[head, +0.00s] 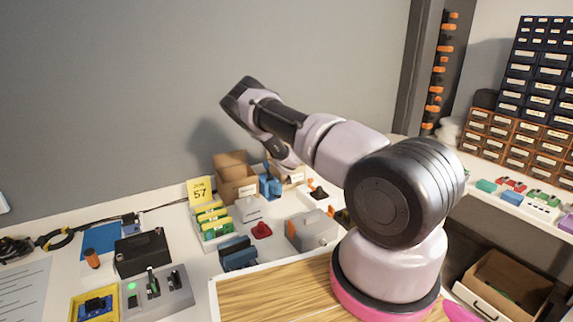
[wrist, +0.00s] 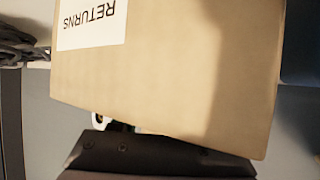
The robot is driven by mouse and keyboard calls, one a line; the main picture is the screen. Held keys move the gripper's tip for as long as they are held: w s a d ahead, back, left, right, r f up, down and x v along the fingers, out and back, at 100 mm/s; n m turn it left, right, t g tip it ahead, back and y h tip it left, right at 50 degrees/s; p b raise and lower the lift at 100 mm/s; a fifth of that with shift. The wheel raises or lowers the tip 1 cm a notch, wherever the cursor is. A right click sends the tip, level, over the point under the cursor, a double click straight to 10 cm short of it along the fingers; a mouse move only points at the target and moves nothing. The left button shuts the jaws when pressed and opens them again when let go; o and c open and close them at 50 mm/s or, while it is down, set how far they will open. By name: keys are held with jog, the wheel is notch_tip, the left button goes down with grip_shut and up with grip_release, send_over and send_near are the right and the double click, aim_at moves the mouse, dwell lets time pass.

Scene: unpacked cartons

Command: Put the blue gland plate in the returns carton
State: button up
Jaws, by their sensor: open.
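A brown carton (wrist: 170,70) fills most of the wrist view, very close, with a white label reading RETURNS upside down. My gripper (wrist: 150,155) shows as a dark edge at the bottom of that view, partly behind or against the carton. Its fingertips are hidden, and I cannot tell whether it touches the carton. In the head view my arm reaches over small open cartons (head: 233,178) at the back of the bench, and its end is hardly visible. Blue pieces (head: 268,186) stand beside these cartons. I cannot tell whether one is the gland plate.
A yellow card marked 57 (head: 200,190), green-yellow parts (head: 212,222), a grey block (head: 312,230) and a black box (head: 142,253) crowd the bench. A wooden board (head: 270,297) lies in front, mostly clear. Another open carton (head: 505,285) stands at lower right.

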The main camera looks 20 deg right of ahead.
jog(key=shift+r, duration=0.4)
jog(key=v, duration=1.2)
jog(key=s+a+r+m+g+y, duration=0.1)
jog(key=s+r, duration=0.5)
jog(key=r, duration=0.5)
jog(key=s+a+r+m+g+y, duration=0.15)
jog(key=s+r, duration=0.35)
jog(key=r, duration=0.5)
jog(key=s+a+r+m+g+y, duration=0.1)
jog(key=s+a+r+m, duration=0.1)
jog(key=s+r, duration=0.65)
jog(key=s+a+r+n, duration=0.1)
jog(key=s+r, duration=0.3)
jog(key=s, duration=0.4)
jog(key=s+a+r+n+y, duration=0.1)
jog(key=s+a+r, duration=0.2)
jog(key=s, duration=0.6)
jog(key=s+a+r+n+g+y, duration=0.1)
jog(key=s+a+r+n, duration=0.1)
jog(key=s+r, duration=0.4)
jog(key=s, duration=0.3)
jog(key=shift+a, duration=0.35)
jog(key=shift+r, duration=0.15)
